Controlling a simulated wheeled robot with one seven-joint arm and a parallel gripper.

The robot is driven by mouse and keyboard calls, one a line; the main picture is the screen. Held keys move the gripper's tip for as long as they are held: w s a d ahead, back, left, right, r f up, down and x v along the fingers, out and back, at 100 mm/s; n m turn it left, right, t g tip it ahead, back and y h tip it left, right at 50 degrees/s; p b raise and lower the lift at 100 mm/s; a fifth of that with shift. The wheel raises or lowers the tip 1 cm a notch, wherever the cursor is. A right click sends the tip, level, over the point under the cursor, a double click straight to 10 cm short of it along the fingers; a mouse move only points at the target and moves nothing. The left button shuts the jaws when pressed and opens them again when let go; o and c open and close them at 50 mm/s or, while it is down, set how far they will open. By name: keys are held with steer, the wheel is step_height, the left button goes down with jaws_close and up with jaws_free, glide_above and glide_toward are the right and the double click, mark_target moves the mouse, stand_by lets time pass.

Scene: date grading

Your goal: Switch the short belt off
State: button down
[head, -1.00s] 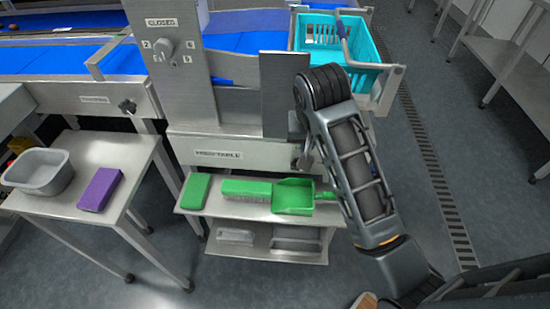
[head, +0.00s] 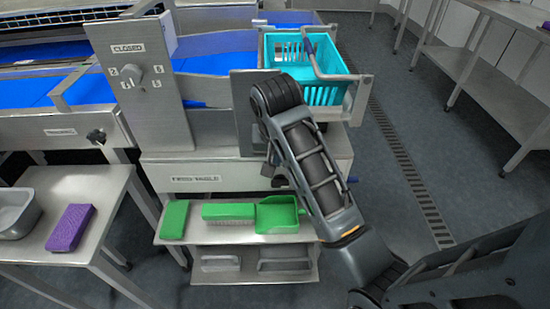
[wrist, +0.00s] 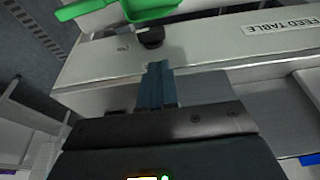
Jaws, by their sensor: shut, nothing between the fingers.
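The feed table's front panel (head: 240,176) carries a white "FEED TABLE" label (head: 197,179), which also shows in the wrist view (wrist: 267,28). A dark round knob (wrist: 151,37) sits on this panel, left of the label in the wrist view. My gripper's blue-grey fingers (wrist: 158,75) are shut and empty, pointing at the knob with their tips just short of it in the picture; whether they touch it I cannot tell. In the head view my gripper is mostly hidden behind my arm, close to the panel. No label naming a short belt is readable.
A steel post has a "CLOSED" dial (head: 131,75). Another dark knob (head: 97,136) is on the conveyor frame at left. A teal basket (head: 325,85) stands behind my arm. A green scoop (head: 277,214) and a green brush (head: 228,212) lie on the shelf below.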

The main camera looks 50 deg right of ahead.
mark_target(275, 184)
steer(key=x, duration=0.6)
steer(key=a+x, duration=0.1)
steer(key=x, duration=0.2)
steer(key=shift+s+d+f, duration=0.15)
steer(key=shift+s+f, duration=0.15)
steer(key=shift+f, duration=0.2)
